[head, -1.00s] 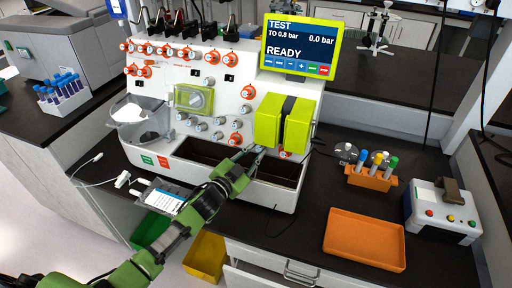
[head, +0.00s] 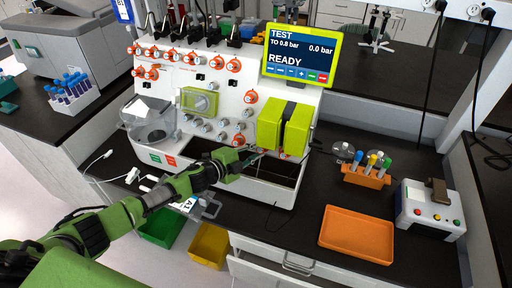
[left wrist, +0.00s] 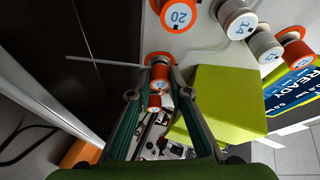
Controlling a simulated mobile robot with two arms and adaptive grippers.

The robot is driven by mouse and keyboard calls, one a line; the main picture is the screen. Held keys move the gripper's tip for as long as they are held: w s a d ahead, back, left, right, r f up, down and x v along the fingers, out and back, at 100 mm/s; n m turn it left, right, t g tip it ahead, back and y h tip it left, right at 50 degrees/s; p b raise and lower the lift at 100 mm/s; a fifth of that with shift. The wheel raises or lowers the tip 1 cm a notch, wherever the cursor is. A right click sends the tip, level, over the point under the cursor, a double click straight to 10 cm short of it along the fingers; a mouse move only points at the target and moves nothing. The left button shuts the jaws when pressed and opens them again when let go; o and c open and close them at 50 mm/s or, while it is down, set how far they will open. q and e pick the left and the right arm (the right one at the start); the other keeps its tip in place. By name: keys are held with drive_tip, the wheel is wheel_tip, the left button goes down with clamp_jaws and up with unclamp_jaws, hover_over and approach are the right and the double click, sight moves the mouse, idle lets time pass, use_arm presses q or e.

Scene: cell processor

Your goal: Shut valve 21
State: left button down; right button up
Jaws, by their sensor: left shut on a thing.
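The cell processor (head: 215,65) is a white panel with numbered valve knobs, many of them orange-rimmed. My left gripper (head: 258,157) is low on the panel, just left of the yellow-green block (head: 270,122). In the left wrist view my left gripper (left wrist: 159,72) has its fingers on both sides of an orange-rimmed valve knob (left wrist: 160,76) and is shut on it. The number on that knob is too small to read surely. A second orange knob (left wrist: 154,103) shows behind it, between the fingers. Knob 20 (left wrist: 180,14) is apart from the fingers, nearby. My right gripper is not in view.
The processor screen (head: 299,55) reads TEST, TO 0.8 bar, 0.0 bar and READY. An open dark trough (head: 225,169) lies below the knobs. An orange tray (head: 356,235) and a tube rack (head: 367,177) stand at the right. Knob 24 (left wrist: 237,20) is near the gripper.

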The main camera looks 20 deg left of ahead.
use_arm(q)
drive_tip(key=shift+m, duration=0.4)
drive_tip(key=c, duration=1.9)
unclamp_jaws()
